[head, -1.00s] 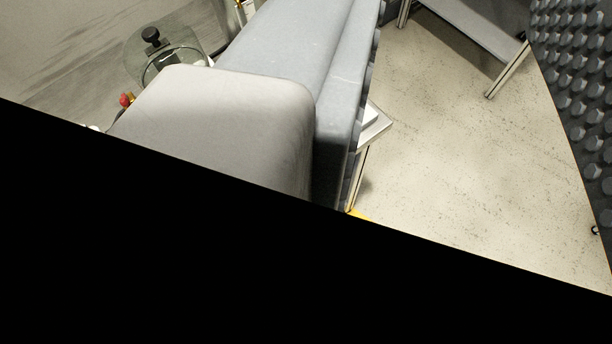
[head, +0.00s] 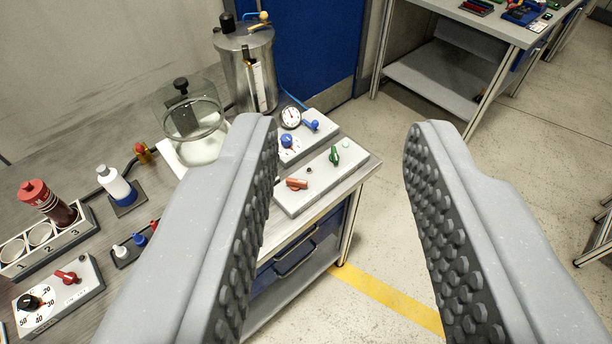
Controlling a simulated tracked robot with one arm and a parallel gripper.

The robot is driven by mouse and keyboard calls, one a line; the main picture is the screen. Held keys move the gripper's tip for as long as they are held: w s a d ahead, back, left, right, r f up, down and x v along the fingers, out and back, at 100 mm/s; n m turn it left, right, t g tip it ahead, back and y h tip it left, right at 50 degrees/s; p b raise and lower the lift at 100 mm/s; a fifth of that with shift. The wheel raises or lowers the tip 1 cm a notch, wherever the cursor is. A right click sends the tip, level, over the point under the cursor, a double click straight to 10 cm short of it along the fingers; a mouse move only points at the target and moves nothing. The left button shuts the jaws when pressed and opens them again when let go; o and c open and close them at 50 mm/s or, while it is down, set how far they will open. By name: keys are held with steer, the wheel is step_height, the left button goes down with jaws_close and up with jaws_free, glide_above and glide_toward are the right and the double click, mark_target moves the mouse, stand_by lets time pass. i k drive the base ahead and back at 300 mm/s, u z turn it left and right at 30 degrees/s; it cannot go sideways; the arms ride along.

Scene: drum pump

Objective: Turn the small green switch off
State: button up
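The small green switch (head: 335,155) is a green knob on a light grey control box (head: 352,172) at the right end of the bench. A small pale green lamp (head: 346,143) sits beside it. A red switch (head: 297,184) is on the same box, nearer the left finger. My gripper (head: 345,130) is open and empty, with its two grey studded fingers wide apart. In the picture the green switch lies between the fingertips, closer to the left one. The fingers do not appear to touch the box. The left finger hides part of the bench.
A box with a gauge (head: 290,117) and blue knobs stands behind. A steel drum (head: 246,67), a glass vessel (head: 200,135), bottles (head: 113,182) and another control box (head: 58,296) with a red switch occupy the bench. Open floor (head: 385,225) lies right of it.

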mark_target(334, 158)
steer(key=i, duration=1)
